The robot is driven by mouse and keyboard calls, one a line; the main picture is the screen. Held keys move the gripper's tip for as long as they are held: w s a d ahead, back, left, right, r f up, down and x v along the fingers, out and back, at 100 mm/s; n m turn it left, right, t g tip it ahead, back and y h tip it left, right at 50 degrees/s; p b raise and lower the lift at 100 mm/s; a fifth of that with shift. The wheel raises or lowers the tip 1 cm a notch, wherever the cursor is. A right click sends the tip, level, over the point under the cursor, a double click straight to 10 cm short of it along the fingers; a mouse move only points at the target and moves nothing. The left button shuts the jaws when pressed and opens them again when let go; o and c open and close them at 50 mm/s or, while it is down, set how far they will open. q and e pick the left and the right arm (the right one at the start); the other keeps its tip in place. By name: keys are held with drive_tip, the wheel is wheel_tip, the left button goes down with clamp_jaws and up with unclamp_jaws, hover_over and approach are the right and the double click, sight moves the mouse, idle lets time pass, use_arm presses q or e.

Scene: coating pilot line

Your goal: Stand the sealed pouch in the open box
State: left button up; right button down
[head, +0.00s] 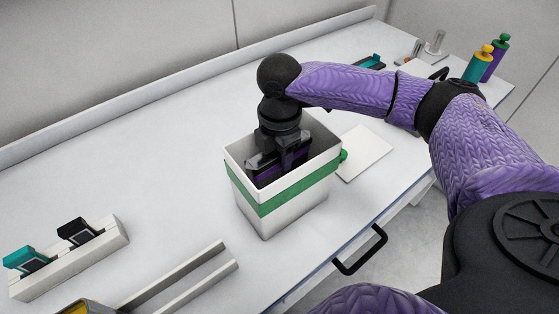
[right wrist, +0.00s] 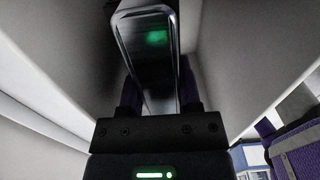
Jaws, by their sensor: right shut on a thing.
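The open box (head: 285,213) is white with a green band and stands upright on the bench near its front edge. My right gripper (head: 280,160) reaches down into the box's mouth from above. It is shut on the sealed pouch, which shows in the right wrist view as a dark, shiny slab with a pale rim (right wrist: 148,45) between the fingers. The box's pale inner walls (right wrist: 235,55) rise on both sides of it there. The pouch's lower end is hidden, and I cannot tell whether it touches the floor of the box.
A white rack (head: 75,262) with a teal-topped and a black-topped item stands at left. An empty pale channel (head: 185,275) lies near the front. A white plate (head: 363,152) lies right of the box. Yellow-topped (head: 480,64) and green-topped bottles (head: 495,58) stand at the far right.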

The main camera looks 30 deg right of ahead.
use_arm(q)
drive_tip(key=shift+w+d+f, duration=0.1)
drive_tip(key=shift+d+f, duration=0.05)
drive_tip(key=shift+d, duration=0.15)
use_arm(e)
drive_tip(key=shift+f, duration=0.7)
drive_tip(key=shift+c, duration=1.4)
unclamp_jaws()
drive_tip(key=shift+r, duration=0.3)
wheel_tip(320, 180, up, 11)
drive_tip(key=p, duration=0.3)
drive_tip(key=shift+r, duration=0.35)
use_arm(q)
wheel_tip(320, 180, up, 3)
drive_tip(key=shift+r, duration=0.1)
